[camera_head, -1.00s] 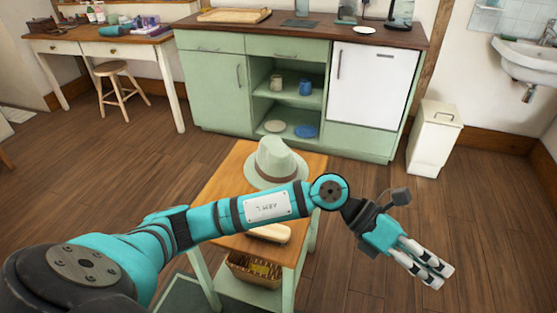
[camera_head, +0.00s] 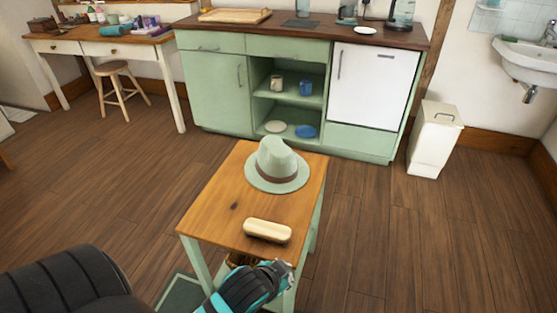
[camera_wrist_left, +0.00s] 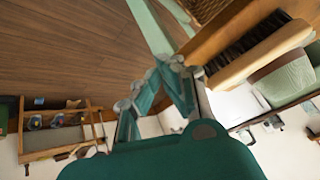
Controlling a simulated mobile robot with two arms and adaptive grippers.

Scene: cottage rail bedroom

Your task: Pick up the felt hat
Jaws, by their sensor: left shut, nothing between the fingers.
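The felt hat (camera_head: 277,160) is pale green with a brown band. It sits brim down on the back part of the small wooden table in the head view. Part of it also shows at the right of the left wrist view (camera_wrist_left: 285,78), behind a brush. My left gripper (camera_wrist_left: 168,66) is shut and empty, its fingers meeting in the wrist view. In the head view my left arm reaches the table's front edge, below and apart from the hat; the fingertips are hard to make out there. My right gripper is out of view.
A wooden brush (camera_head: 267,230) lies on the table (camera_head: 222,205) in front of the hat; its dark bristles (camera_wrist_left: 250,45) show in the wrist view. A basket on the lower shelf is mostly hidden by my arm. Green cabinets (camera_head: 215,90) stand behind; the floor either side is clear.

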